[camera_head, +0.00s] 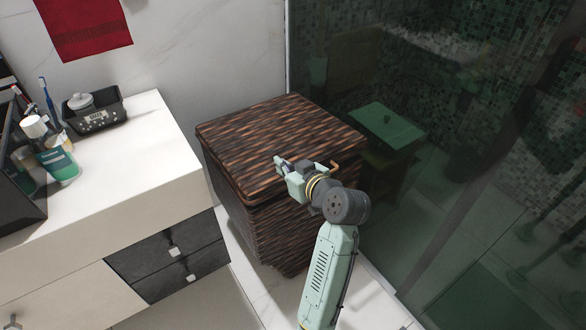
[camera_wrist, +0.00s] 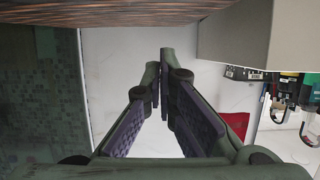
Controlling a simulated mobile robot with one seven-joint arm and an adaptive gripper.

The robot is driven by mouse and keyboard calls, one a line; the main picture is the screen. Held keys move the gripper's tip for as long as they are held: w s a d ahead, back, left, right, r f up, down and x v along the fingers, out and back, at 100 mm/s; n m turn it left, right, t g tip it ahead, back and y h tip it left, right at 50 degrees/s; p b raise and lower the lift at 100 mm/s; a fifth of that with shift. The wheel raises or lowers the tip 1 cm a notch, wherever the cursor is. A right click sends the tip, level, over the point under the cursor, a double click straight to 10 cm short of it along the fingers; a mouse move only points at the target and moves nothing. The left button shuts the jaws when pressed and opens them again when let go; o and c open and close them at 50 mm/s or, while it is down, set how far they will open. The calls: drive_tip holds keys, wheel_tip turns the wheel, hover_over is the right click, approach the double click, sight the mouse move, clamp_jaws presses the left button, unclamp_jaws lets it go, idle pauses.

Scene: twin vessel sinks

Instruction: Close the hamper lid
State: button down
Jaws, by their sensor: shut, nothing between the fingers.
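The hamper (camera_head: 275,235) is a brown woven box standing between the counter and the glass. Its lid (camera_head: 270,130) lies flat over the top and looks down on the body, with no clear gap on the sides I can see. A small copper-coloured curved piece shows beside my wrist at the lid's near right edge. My gripper (camera_head: 280,163) is over the lid's near edge, its fingers shut and empty; whether it touches the lid I cannot tell. In the wrist view the shut fingers (camera_wrist: 160,78) point at a pale wall, and a brown woven strip (camera_wrist: 120,12) crosses the top.
The white counter (camera_head: 125,160) with dark drawers (camera_head: 170,260) stands close on the left. It bears a black tray (camera_head: 97,112), a bottle (camera_head: 60,165) and a toothbrush. Dark green glass (camera_head: 460,150) closes the right side. A red towel (camera_head: 85,25) hangs behind.

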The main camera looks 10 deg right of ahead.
drive_tip(key=f, duration=0.2)
drive_tip(key=w+f, duration=0.1)
drive_tip(key=f, duration=0.1)
drive_tip(key=shift+w+a+f+p, duration=0.2)
drive_tip(key=shift+f+p, duration=0.1)
drive_tip(key=shift+p, duration=0.1)
